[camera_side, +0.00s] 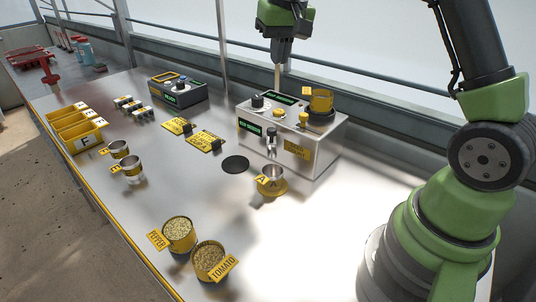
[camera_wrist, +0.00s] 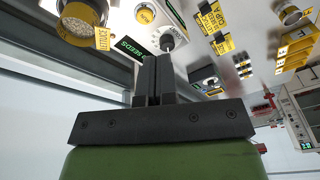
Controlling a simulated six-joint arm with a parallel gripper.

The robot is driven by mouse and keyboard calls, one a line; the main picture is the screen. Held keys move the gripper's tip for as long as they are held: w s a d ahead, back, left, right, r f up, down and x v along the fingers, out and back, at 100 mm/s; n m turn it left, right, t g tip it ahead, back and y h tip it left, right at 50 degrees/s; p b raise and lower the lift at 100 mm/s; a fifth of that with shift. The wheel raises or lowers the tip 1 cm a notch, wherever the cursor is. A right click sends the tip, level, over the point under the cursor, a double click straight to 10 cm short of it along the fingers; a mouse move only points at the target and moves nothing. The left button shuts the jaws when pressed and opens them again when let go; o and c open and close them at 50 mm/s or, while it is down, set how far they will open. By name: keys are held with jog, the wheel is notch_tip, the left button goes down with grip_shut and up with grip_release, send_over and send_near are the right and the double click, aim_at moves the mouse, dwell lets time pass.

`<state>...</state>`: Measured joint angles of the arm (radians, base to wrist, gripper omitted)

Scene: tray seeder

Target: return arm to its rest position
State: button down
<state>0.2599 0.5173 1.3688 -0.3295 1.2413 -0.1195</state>
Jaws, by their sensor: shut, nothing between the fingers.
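My gripper (camera_side: 281,60) is raised at the top of the side view, above and behind the silver seeding machine (camera_side: 315,155). In the wrist view its dark fingers (camera_wrist: 152,60) are together with nothing between them. It is apart from everything on the bench. My green and black arm fills the right of the side view.
Pots of seed labelled PEPPER (camera_side: 179,233) and TOMATO (camera_side: 210,261) stand near the front edge. Two small metal cups (camera_side: 132,171), yellow bins (camera_side: 80,137) and a black console (camera_side: 180,93) are farther left. A window rail runs behind the bench.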

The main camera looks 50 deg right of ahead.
jog(key=s+a+r+n+t+y, duration=0.1)
jog(key=s+a+r+t, duration=0.2)
jog(key=s+a+r, duration=0.65)
jog(key=s+a+f+t+y, duration=0.1)
jog(key=s+f, duration=0.3)
jog(key=s, duration=0.9)
jog(key=shift+a+f+n+t, duration=0.25)
jog(key=shift+a+t, duration=0.25)
jog(key=shift+a, duration=0.4)
